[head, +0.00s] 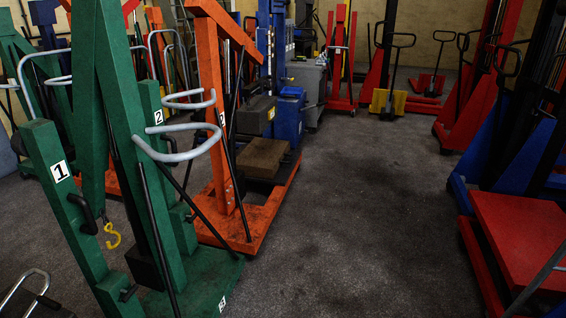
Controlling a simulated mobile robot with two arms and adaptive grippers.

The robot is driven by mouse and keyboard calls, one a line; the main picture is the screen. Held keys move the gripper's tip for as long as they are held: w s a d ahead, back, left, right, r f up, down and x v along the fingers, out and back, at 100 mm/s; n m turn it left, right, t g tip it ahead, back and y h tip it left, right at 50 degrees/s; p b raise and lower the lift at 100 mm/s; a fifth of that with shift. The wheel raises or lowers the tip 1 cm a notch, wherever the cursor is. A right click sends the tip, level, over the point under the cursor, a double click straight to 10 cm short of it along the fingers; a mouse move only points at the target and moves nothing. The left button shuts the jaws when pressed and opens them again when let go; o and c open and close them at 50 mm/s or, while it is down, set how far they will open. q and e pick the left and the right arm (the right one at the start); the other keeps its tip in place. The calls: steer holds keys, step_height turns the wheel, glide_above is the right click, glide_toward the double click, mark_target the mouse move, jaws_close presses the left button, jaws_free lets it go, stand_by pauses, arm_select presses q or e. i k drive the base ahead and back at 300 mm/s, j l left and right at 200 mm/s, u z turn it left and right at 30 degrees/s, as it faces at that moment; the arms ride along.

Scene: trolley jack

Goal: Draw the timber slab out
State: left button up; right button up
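A brown, slab-like block (262,158), which looks like the timber slab, lies low on the orange wheeled hoist's base (262,225) in the middle left. A darker block (256,115) shows just above and behind it; I cannot tell whether the two touch. A dark shape lies under the slab's front edge, in shadow. The orange post (212,100) stands just left of the slab. Neither of my grippers is in view, and nothing of mine touches the slab.
A green hoist (130,150) with grey curved handles (185,140) and a yellow hook (112,236) stands at the near left. A red platform (525,240) is at the near right. Red and blue stackers line the right and back. The dark floor (370,200) between is clear.

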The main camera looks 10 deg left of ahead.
mark_target(263, 158)
steer(key=i, duration=2.8)
